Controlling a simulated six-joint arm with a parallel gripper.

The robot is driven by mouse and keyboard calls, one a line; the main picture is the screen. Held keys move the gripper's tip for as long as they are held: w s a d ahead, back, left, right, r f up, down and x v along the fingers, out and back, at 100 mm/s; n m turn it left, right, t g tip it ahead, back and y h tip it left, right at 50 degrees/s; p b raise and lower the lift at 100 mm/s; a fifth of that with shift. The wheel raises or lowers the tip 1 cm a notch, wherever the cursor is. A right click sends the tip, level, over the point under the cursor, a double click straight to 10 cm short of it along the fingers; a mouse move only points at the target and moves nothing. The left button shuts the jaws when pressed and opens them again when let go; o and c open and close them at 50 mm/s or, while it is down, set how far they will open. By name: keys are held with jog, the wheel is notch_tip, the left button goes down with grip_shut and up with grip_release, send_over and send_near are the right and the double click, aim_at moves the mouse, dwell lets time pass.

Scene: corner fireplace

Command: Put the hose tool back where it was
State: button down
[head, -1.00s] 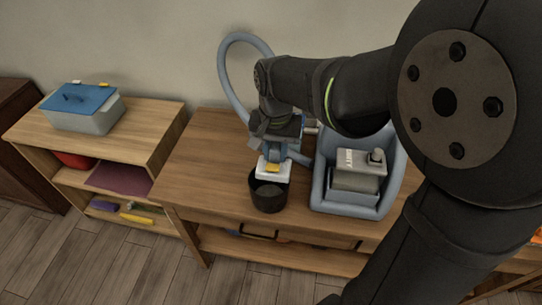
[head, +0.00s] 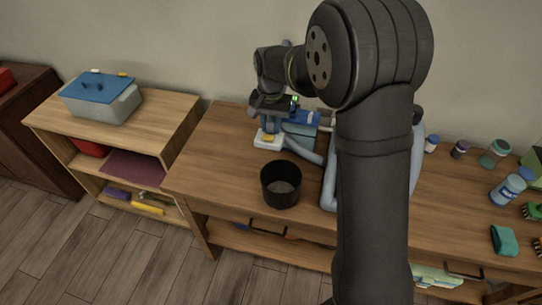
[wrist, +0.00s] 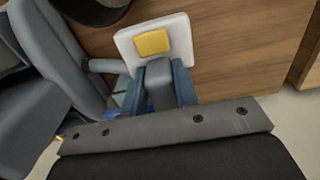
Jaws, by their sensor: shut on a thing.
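The hose tool (head: 268,141) has a flat white head with a yellow patch. It also shows in the wrist view (wrist: 176,48). My gripper (head: 270,122) is shut on its grey neck, with a blue finger on each side in the wrist view (wrist: 160,88). The tool is over the back left of the table, behind and left of the black pot (head: 281,195). I cannot tell if it touches the tabletop. A grey-blue hose (head: 305,150) runs right from it to the grey-blue machine (head: 329,186), mostly hidden by my arm.
The black pot's open top shows; its rim also shows in the wrist view (wrist: 92,12). A low shelf (head: 160,116) with a blue-lidded grey box (head: 102,103) stands left. Bottles (head: 508,190) and a teal cloth (head: 504,240) lie right. The table's left front (head: 215,180) is clear.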

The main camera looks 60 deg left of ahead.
notch_tip(320, 180, down, 13)
dwell(0.4)
jog(key=shift+f, duration=0.1)
jog(key=c, duration=1.1)
grip_release()
notch_tip(320, 180, up, 12)
jog(key=shift+r, duration=0.15)
